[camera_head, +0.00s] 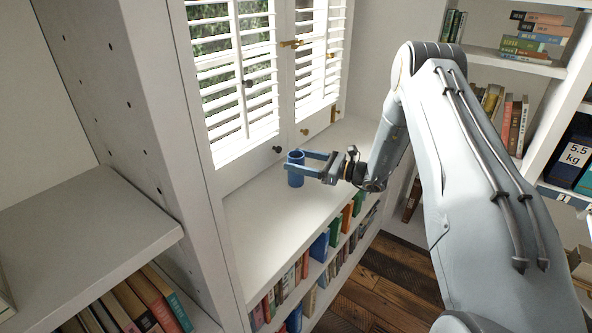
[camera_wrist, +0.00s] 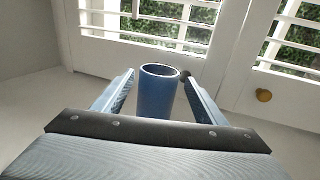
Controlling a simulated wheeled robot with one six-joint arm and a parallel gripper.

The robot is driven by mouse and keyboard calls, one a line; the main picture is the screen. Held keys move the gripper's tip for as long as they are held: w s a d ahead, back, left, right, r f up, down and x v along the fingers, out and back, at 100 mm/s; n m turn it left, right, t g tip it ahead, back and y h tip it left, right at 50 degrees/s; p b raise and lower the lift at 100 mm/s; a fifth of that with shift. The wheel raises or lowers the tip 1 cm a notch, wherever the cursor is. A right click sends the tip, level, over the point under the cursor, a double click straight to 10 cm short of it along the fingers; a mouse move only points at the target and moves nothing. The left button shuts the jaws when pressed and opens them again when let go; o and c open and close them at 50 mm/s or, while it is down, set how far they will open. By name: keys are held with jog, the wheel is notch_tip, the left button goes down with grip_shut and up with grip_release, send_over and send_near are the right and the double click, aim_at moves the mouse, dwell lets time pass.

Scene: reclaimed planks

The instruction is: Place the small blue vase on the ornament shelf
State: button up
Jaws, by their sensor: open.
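The small blue vase (camera_head: 295,170) stands upright on the white window ledge (camera_head: 262,222), below the shutters. It looks like a plain open-topped cylinder. My gripper (camera_head: 304,164) reaches in from the right at the vase's height, its two blue fingers level. In the wrist view the vase (camera_wrist: 158,92) stands between the open fingers (camera_wrist: 159,85), with a visible gap on each side. Its lower part is hidden behind the gripper body there. I cannot tell which surface is the ornament shelf.
White shutters (camera_head: 235,75) with small knobs rise close behind the vase. Books (camera_head: 320,245) fill the shelves under the ledge. An empty grey-white shelf board (camera_head: 85,225) is at the left, beyond an upright panel (camera_head: 130,110). Bookshelves (camera_head: 515,65) stand at the right. The ledge's front part is clear.

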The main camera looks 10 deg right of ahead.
jog(key=p+x, duration=0.1)
jog(key=x, duration=0.4)
jog(key=shift+s, duration=0.2)
jog(key=c, duration=1.3)
jog(key=shift+r, duration=0.15)
